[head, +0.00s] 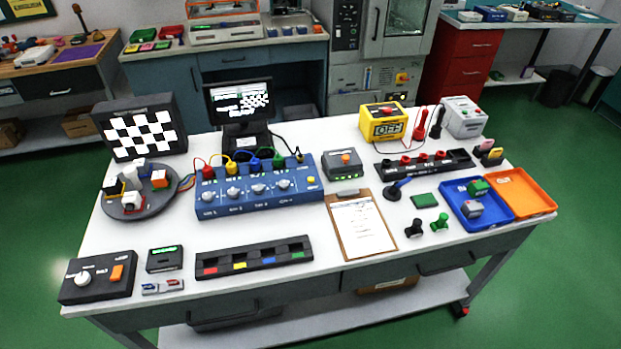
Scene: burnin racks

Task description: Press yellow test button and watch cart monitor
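A blue test box (255,205) with several knobs and colored plugs along its back edge sits in the middle of the white cart top. A small yellow button (311,180) is on its right end, with nothing touching it. A black monitor (240,100) stands behind the box, its lit screen showing white text and a small checkerboard pattern. The text is too small to read for certain. Neither of my grippers is in view.
A checkerboard panel (139,134) and a round turntable (138,206) with small cameras stand at left. A slotted black tray (254,258) and a clipboard (361,226) lie in front. A yellow box (384,123), blue tray (478,203) and orange tray (520,192) are at right.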

